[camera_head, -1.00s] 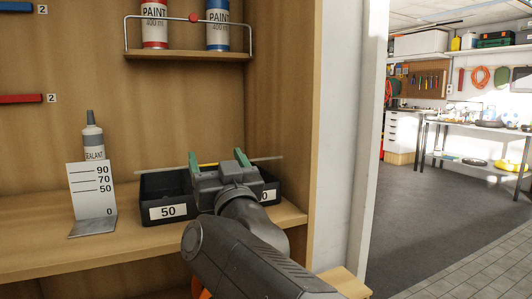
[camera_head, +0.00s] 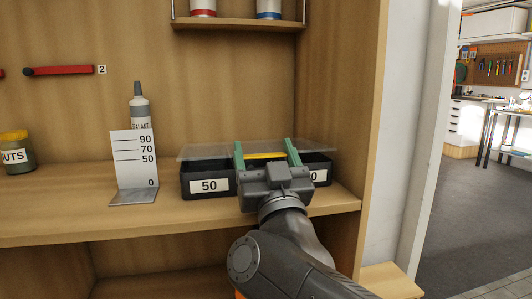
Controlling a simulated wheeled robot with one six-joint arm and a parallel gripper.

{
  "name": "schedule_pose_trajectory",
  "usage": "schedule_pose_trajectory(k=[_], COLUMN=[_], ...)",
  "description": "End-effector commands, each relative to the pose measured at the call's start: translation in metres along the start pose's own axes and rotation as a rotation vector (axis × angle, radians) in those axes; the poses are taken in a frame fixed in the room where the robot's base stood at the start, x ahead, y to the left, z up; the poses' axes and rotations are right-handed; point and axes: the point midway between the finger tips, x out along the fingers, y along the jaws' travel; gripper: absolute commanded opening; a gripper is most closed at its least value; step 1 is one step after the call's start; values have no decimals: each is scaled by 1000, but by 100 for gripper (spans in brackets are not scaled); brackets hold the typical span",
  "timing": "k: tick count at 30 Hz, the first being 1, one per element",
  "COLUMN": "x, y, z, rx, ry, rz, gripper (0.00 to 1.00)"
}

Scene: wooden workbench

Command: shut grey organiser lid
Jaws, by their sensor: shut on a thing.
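The organiser (camera_head: 183,184) is a dark box on the wooden shelf, with a "50" label on its left front and a partly hidden label at its right. Its clear lid (camera_head: 208,153) spreads over the box as a thin see-through sheet and shows above the rim, not seated on it. A yellow strip (camera_head: 265,156) shows at the lid between my fingers. My gripper (camera_head: 265,152), with green fingers, is in front of the organiser, shut on this yellow strip. My gripper body hides the middle of the box front.
A grey stand with a number scale (camera_head: 133,165) is close left of the organiser, with a sealant tube (camera_head: 140,107) behind it. A jar (camera_head: 15,153) is farther left. A shelf side panel (camera_head: 345,100) bounds the right. A paint rack (camera_head: 238,26) hangs above.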

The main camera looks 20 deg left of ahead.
Motion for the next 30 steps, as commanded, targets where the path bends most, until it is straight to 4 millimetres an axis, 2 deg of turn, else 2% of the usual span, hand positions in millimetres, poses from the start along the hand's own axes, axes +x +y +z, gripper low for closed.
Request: schedule_pose_trajectory(k=[2,3,6,17,20,30], x=[0,0,0,-3,-11,-62], y=[0,0,0,0,-1,-1], z=[0,0,0,-1,-2,-2], rx=[0,0,0,0,2,5], ry=[-1,-1,-1,0,0,2], rz=[0,0,0,0,-3,-5], gripper=[32,74,94,95,95,95])
